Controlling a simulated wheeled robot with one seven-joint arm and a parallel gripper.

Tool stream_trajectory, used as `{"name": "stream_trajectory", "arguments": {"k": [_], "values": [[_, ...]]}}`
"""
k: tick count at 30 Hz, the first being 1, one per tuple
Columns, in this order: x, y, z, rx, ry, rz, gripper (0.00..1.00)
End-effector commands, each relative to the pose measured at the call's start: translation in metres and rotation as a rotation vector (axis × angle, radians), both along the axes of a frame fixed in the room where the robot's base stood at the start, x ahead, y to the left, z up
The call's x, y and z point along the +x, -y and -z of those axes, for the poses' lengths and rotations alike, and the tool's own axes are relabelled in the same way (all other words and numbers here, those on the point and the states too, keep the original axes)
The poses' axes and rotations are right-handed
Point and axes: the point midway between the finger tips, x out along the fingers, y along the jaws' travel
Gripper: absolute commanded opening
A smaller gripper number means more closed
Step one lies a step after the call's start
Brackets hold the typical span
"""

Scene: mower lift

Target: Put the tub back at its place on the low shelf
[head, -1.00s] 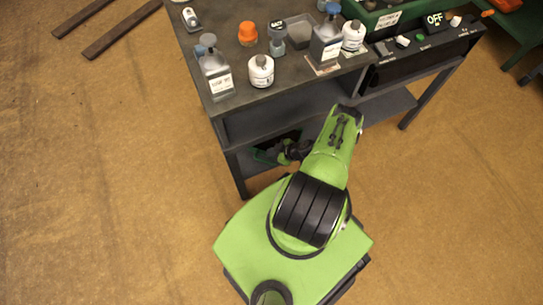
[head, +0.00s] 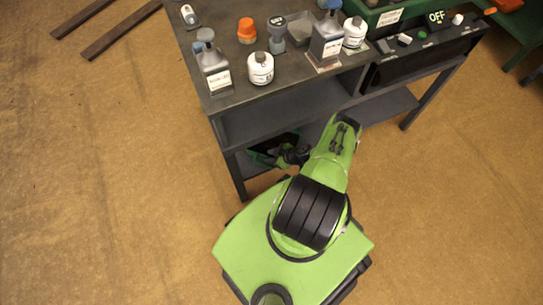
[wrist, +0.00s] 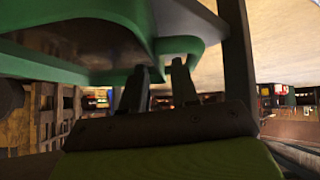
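The green tub (head: 260,158) is at the low shelf (head: 250,170) of the bench, at its left end. Most of it is hidden under the boards above and behind my arm. In the wrist view, the tub's green rim and a looped green part (wrist: 185,45) fill the upper left, close to my fingers. My gripper (wrist: 159,75) has a finger on each side of a green strip of the tub and looks closed on it. In the head view, my gripper (head: 283,156) is small and dark at the tub's right side. I cannot tell whether the tub rests on the shelf.
The bench top (head: 300,80) carries several bottles, including a white one (head: 260,69) and a grey one (head: 215,72), plus an orange-capped container (head: 246,31). A middle shelf (head: 285,112) lies above the tub. A bench leg (head: 236,178) stands close at its left.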

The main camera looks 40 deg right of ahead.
Motion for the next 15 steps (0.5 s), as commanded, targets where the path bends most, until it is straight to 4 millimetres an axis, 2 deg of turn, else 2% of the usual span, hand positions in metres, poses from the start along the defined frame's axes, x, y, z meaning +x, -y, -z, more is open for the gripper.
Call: {"name": "stream_trajectory", "arguments": {"k": [2,5,12,15], "values": [[0.0,0.001,-0.004,-0.001,0.0,0.001,0.29],[-0.013,0.006,-0.019,-0.001,-0.002,0.002,0.29],[-0.056,0.024,-0.067,-0.001,0.0,0.002,0.29],[-0.068,0.03,-0.08,0.0,0.0,0.001,0.29]]}}
